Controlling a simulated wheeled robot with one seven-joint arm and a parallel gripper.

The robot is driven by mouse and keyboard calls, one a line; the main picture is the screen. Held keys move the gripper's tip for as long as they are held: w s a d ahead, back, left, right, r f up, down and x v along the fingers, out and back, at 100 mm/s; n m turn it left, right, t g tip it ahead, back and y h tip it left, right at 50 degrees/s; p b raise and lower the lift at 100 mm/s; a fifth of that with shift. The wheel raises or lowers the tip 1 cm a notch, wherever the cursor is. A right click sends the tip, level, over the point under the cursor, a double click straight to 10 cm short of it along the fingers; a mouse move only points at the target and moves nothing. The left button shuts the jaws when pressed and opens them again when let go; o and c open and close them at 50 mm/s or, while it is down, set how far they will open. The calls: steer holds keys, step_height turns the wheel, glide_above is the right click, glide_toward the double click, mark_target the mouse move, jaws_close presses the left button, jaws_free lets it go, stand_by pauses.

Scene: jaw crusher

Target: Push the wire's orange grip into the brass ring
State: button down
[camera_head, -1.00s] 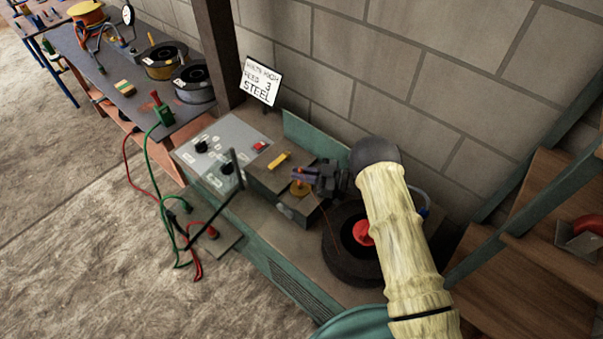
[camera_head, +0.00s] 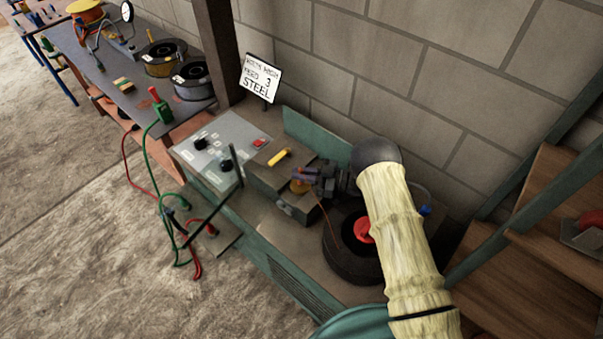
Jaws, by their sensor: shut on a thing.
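My gripper (camera_head: 311,178) is at the end of my pale, wrapped arm, over the grey-brown box on the welder bench. It is shut on a small orange-and-purple piece (camera_head: 303,172), which looks like the wire's orange grip. The brass ring (camera_head: 299,187) shows as a yellow-gold spot just below and in front of the fingertips. The grip looks close above it or touching it; I cannot tell which. A thin copper-coloured wire (camera_head: 328,234) runs down from near the gripper to the dark spool (camera_head: 343,262) with a red hub. The ring's opening is too small to make out.
A grey panel with black knobs (camera_head: 215,145) and a dark upright lever (camera_head: 236,168) are further left. A sign (camera_head: 261,78) and block wall stand behind. Wooden steps (camera_head: 560,190) are at right.

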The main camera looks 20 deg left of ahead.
steer(key=shift+f, duration=0.4)
steer(key=c, duration=1.4)
jaws_free()
steer(key=shift+o, duration=0.2)
steer(key=shift+r+b, duration=0.4)
steer(key=shift+r, duration=0.1)
step_height(320, 180, up, 9)
steer(key=shift+b, duration=1)
